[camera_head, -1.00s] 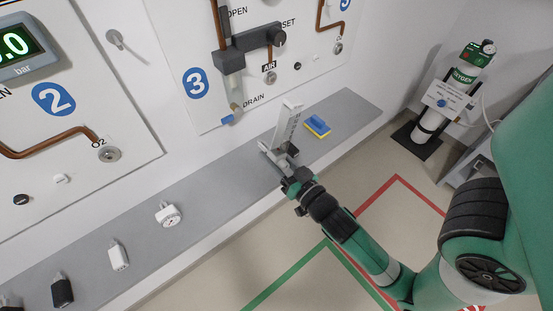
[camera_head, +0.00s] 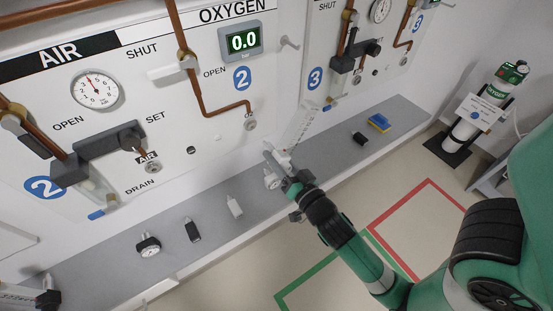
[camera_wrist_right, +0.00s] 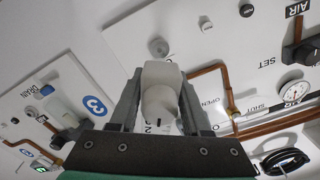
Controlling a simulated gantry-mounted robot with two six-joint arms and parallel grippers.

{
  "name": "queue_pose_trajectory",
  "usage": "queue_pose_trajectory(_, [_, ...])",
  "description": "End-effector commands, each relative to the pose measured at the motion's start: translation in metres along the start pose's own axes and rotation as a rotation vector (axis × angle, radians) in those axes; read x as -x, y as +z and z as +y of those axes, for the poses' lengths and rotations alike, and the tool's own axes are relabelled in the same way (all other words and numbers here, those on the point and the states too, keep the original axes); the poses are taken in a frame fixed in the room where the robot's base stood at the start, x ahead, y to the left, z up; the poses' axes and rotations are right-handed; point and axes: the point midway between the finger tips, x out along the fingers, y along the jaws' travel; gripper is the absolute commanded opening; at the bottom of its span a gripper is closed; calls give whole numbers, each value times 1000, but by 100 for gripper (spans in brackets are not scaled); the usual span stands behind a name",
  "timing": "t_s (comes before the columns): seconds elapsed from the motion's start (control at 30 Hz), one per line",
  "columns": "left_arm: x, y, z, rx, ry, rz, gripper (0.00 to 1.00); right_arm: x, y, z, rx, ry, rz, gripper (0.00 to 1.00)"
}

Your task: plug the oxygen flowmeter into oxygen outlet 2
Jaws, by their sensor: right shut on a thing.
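My right gripper (camera_head: 279,161) is shut on the flowmeter (camera_head: 302,122), a pale clear tube with scale marks that stands up from the jaws and leans right. In the right wrist view the jaws (camera_wrist_right: 158,88) close around its white body (camera_wrist_right: 158,103). Oxygen outlet 2 (camera_head: 250,124) is a round metal socket at the end of a copper pipe, below the blue 2 on the oxygen panel. It also shows in the right wrist view (camera_wrist_right: 158,47), beyond the held body. The flowmeter is apart from the outlet, to its lower right in the head view. My left gripper is not in view.
An oxygen cylinder (camera_head: 490,105) stands at right.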

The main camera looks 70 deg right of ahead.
Motion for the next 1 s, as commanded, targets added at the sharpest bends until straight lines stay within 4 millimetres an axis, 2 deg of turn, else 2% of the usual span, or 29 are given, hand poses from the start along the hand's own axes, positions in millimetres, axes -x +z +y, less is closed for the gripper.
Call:
queue_pose_trajectory(0.17, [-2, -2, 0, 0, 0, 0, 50, -6, -2, -1, 0, -2, 4, 0])
queue_pose_trajectory(1.0, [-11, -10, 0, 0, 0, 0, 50, -61, -1, -1, 0, -2, 3, 0])
